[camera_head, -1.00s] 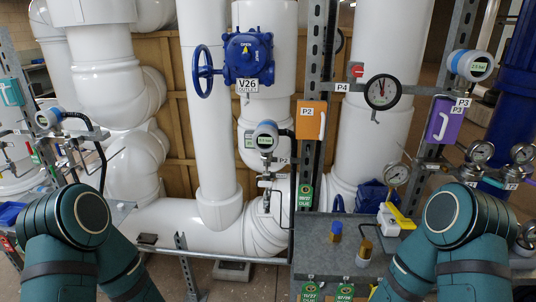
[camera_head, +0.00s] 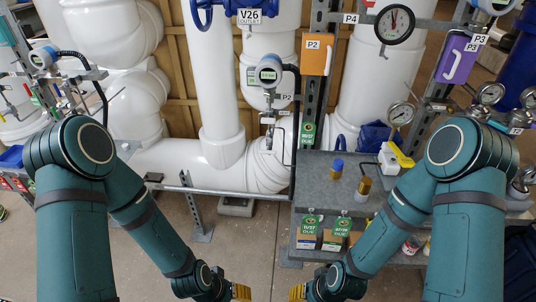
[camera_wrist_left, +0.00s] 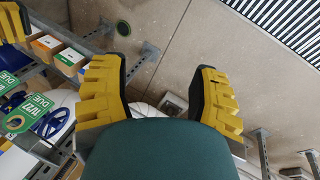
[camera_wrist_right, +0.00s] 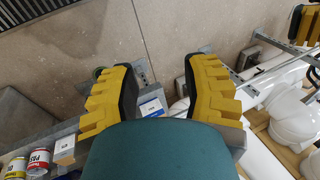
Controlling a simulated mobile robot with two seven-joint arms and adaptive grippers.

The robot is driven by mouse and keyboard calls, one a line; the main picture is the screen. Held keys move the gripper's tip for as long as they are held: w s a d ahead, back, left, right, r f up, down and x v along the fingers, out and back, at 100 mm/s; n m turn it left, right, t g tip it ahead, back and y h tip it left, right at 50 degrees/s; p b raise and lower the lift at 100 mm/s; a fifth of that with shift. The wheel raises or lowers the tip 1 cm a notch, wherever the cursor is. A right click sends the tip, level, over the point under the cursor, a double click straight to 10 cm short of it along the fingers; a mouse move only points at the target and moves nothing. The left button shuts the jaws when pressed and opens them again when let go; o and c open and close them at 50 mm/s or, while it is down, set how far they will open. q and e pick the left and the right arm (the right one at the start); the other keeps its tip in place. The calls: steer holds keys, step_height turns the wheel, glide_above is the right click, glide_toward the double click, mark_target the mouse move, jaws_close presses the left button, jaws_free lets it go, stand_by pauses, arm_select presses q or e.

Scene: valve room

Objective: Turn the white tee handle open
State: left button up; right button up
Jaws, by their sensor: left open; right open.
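I cannot make out a white tee handle for certain. A small valve assembly (camera_head: 271,128) hangs under the P2 transmitter (camera_head: 270,71) in the head view; its handle is too small to tell. My left gripper (camera_wrist_left: 165,92) is open and empty in the left wrist view, its yellow fingers apart over the floor. My right gripper (camera_wrist_right: 160,88) is also open and empty in the right wrist view. In the head view both grippers are low at the bottom edge, partly cut off, well below the valves and touching nothing visible.
A rail (camera_head: 225,191) crosses before the pipes.

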arm_select(q)
steer(key=shift+d, duration=0.1)
steer(key=shift+c, duration=1.4)
steer(key=w+a+f+m+y+p, duration=0.1)
steer(key=w+m+y, duration=0.15)
steer(key=m, duration=0.75)
steer(key=w+a+m+g+y+p, duration=0.15)
steer(key=m+y, duration=0.25)
steer(key=m, duration=0.6)
steer(key=w+a+f+m+y+p, duration=0.15)
steer(key=m+y, duration=0.25)
steer(key=m, duration=0.6)
steer(key=m+t+h, duration=0.1)
steer(key=m+t, duration=1.6)
steer(key=m, duration=0.5)
glide_toward(268, 153)
steer(key=x, duration=1)
steer(key=shift+w+a, duration=0.1)
steer(key=shift+w, duration=0.25)
arm_select(e)
steer(key=r, duration=0.2)
steer(key=w+r, duration=0.1)
steer(key=r, duration=0.1)
steer(key=shift+w+d, duration=0.1)
steer(key=shift+w, duration=0.05)
arm_select(q)
steer(key=shift+c, duration=0.4)
